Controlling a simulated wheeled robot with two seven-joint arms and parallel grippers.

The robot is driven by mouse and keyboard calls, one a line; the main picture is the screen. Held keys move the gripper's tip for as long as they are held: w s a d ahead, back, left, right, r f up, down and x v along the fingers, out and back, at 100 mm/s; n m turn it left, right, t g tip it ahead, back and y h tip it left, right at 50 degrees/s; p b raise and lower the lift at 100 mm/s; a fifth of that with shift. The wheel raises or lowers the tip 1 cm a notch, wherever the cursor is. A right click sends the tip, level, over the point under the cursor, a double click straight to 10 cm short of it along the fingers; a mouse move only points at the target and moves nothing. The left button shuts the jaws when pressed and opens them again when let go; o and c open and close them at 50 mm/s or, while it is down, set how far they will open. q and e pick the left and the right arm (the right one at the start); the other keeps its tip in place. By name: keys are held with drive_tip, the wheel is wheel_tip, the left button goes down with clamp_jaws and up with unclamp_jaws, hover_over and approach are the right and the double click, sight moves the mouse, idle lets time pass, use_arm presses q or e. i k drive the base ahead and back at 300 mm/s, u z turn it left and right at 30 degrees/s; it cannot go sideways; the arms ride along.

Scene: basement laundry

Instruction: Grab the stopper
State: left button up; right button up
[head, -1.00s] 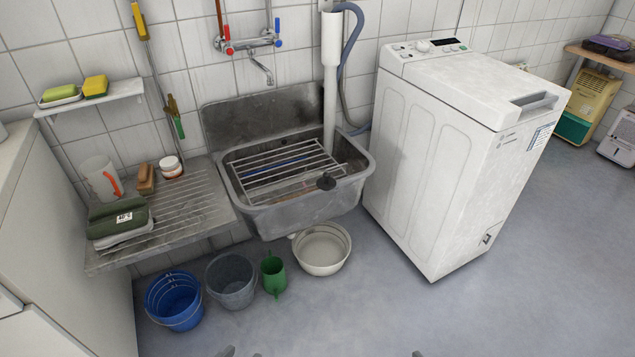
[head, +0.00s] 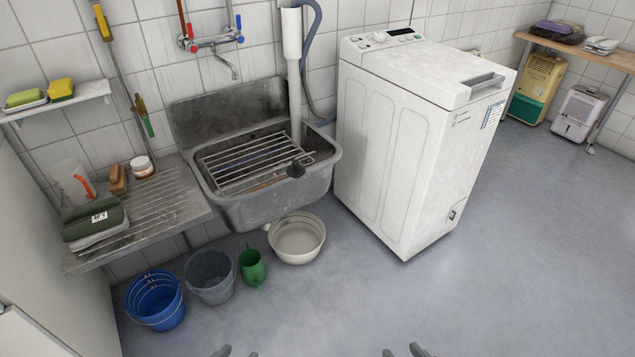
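The stopper (head: 296,169) looks like a small black rubber plug. It rests at the front right of the wire rack over the grey sink (head: 275,207). My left gripper (head: 236,353) shows only as two fingertips at the bottom edge, spread apart with nothing seen between them. My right gripper (head: 403,352) shows the same way, further right, with its fingertips apart and nothing seen between them. Both are well short of the sink and the stopper, over the floor. The rest of both grippers is out of the picture.
A white washing machine (head: 390,146) stands right of the sink. A cream basin (head: 297,240), a green watering can (head: 252,267), a grey bucket (head: 211,277) and a blue bucket (head: 156,302) stand on the floor below. The floor in front and to the right is clear.

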sight(296, 171)
drive_tip(key=z, duration=0.15)
drive_tip(key=k, duration=0.7)
drive_tip(key=z, duration=0.8)
drive_tip(key=i, duration=2.05)
drive_tip(key=u, duration=1.7)
drive_tip(key=i, duration=1)
drive_tip(key=u, duration=0.9)
